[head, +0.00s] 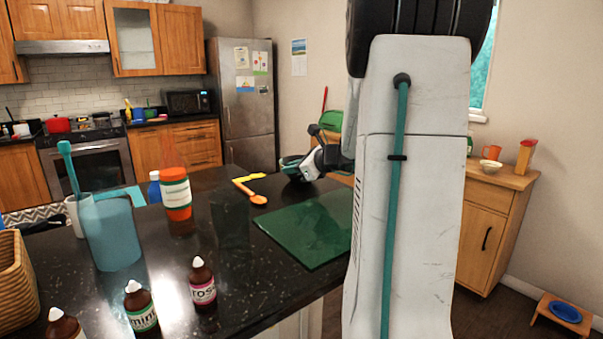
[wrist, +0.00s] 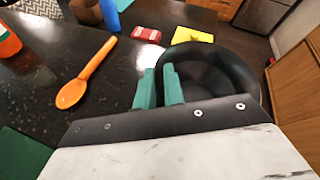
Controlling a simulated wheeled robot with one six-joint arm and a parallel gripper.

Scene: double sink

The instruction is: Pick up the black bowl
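The black bowl (wrist: 225,75) is at the upper right of the wrist view, near the far edge of the dark counter. My gripper (wrist: 159,85) has its two teal fingers close together at the bowl's left rim, one on the outer side and one on the inner side, with the rim between them. It looks shut on the rim. Whether the bowl is lifted off the counter is hard to tell. In the head view my gripper (head: 297,168) is low over the counter behind the green board, and the bowl is mostly hidden there.
An orange spoon (wrist: 85,75) lies left of my gripper. A red packet (wrist: 146,35) and a yellow item (wrist: 192,36) lie beyond the fingers. A green board (head: 305,228), an orange-and-white jar (head: 176,192), a blue pitcher (head: 112,235) and several brown bottles (head: 203,285) are on the counter.

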